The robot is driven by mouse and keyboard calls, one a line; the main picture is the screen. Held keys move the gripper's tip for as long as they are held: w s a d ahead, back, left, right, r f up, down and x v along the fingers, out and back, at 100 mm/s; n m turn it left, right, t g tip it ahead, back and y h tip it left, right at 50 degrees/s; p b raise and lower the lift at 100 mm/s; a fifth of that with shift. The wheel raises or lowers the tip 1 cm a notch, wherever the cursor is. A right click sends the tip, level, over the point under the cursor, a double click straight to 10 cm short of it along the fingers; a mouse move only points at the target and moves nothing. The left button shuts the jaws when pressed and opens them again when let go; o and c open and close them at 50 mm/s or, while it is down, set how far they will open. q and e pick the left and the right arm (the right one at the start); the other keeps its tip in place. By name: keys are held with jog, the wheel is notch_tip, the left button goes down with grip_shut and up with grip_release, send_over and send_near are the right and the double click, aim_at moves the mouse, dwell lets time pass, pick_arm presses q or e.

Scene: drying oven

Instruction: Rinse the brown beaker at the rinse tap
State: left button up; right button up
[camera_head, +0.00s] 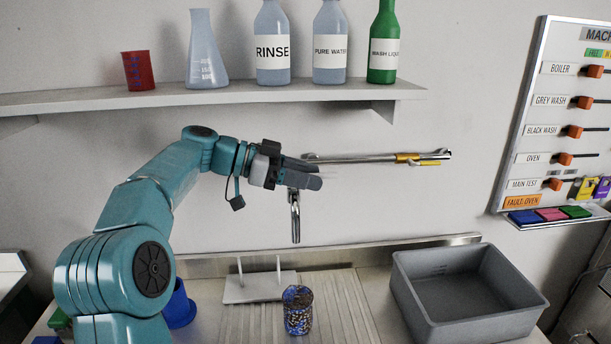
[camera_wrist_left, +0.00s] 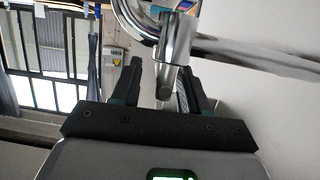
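The beaker (camera_head: 298,312) stands upright on the ribbed draining surface, below the tap. It looks dark, with brown and blue speckles. The chrome tap comes from the wall, with a horizontal pipe (camera_head: 345,159) and a curved spout (camera_head: 295,220) hanging down above the beaker. No water shows at the spout. My left gripper (camera_head: 312,178) is at the tap body, above the spout. In the left wrist view its fingers (camera_wrist_left: 160,85) are apart, with a short chrome tap part (camera_wrist_left: 166,82) between them, nearer the right finger. Contact cannot be told. My right gripper is not in view.
A grey basin (camera_head: 410,295) stands right of the draining surface. A peg stand (camera_head: 260,288) is behind the beaker. A blue container (camera_head: 179,308) sits partly behind my left arm. Bottles and a red beaker (camera_head: 138,70) stand on the shelf (camera_head: 210,98). A switch panel (camera_head: 545,110) hangs at right.

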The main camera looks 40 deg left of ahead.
pick_arm(q)
jog(key=v, duration=1.2)
jog(key=shift+p, duration=0.3)
